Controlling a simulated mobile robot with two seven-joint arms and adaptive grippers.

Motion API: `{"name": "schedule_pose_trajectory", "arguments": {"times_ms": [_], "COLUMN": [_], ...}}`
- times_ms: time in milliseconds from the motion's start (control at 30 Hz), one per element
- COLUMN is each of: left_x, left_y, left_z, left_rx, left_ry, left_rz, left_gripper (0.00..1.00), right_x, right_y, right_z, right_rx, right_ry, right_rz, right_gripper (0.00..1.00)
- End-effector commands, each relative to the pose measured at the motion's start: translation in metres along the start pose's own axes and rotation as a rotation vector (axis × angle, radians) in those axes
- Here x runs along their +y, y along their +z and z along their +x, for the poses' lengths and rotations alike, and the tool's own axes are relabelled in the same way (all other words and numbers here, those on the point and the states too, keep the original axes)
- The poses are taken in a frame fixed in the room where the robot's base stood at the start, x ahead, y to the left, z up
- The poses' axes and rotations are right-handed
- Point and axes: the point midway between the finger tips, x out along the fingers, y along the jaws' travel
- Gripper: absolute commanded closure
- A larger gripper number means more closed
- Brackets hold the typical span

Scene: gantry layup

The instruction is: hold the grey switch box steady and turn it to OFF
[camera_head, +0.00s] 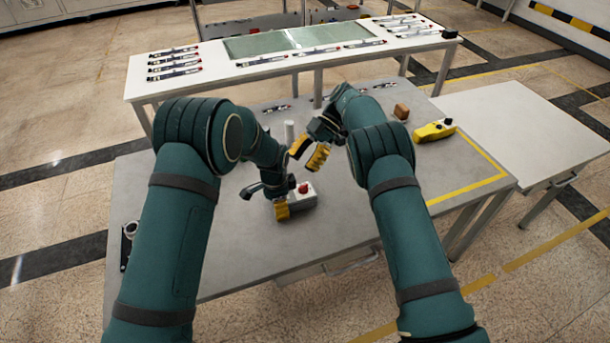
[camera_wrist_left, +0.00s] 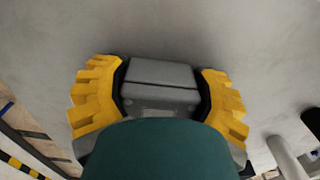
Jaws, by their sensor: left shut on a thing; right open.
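The grey switch box (camera_head: 308,200) stands on the grey table, with a red knob (camera_head: 303,188) on its top. My left gripper (camera_head: 283,210) is at the left side of the box. In the left wrist view its two yellow fingers are shut on the grey box (camera_wrist_left: 160,82), one on each side. My right gripper (camera_head: 309,153) is open and empty, up and behind the box, apart from it. The knob's pointing direction is too small to tell.
A yellow device (camera_head: 434,131) and a brown block (camera_head: 401,111) are at the right of the grey table (camera_head: 350,225). A white cylinder (camera_head: 289,132) stands behind my left gripper. The table's front right is clear.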

Motion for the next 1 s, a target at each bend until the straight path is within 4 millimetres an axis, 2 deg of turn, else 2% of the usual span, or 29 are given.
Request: {"name": "schedule_pose_trajectory", "arguments": {"times_ms": [200, 333, 433, 567, 1000], "left_x": [0.001, 0.001, 0.001, 0.001, 0.001], "left_y": [0.001, 0.001, 0.001, 0.001, 0.001], "left_z": [0.001, 0.001, 0.001, 0.001, 0.001], "left_rx": [-0.003, -0.003, -0.003, -0.003, -0.002], "left_ry": [0.003, 0.003, 0.003, 0.003, 0.003], "left_rz": [0.0, 0.0, 0.001, 0.001, 0.001], "left_gripper": [0.78, 0.78, 0.78, 0.78, 0.78], "right_x": [-0.001, -0.004, -0.006, -0.006, -0.005], "right_y": [0.005, 0.008, 0.01, 0.018, 0.057], "right_z": [-0.025, -0.04, -0.042, -0.031, 0.038], "right_rx": [-0.367, -0.49, -0.529, -0.532, -0.529], "right_ry": [-0.005, -0.006, -0.008, -0.009, -0.008], "right_rz": [-0.023, -0.039, -0.045, -0.045, -0.045], "right_gripper": [0.6, 0.6, 0.6, 0.6, 0.6]}}
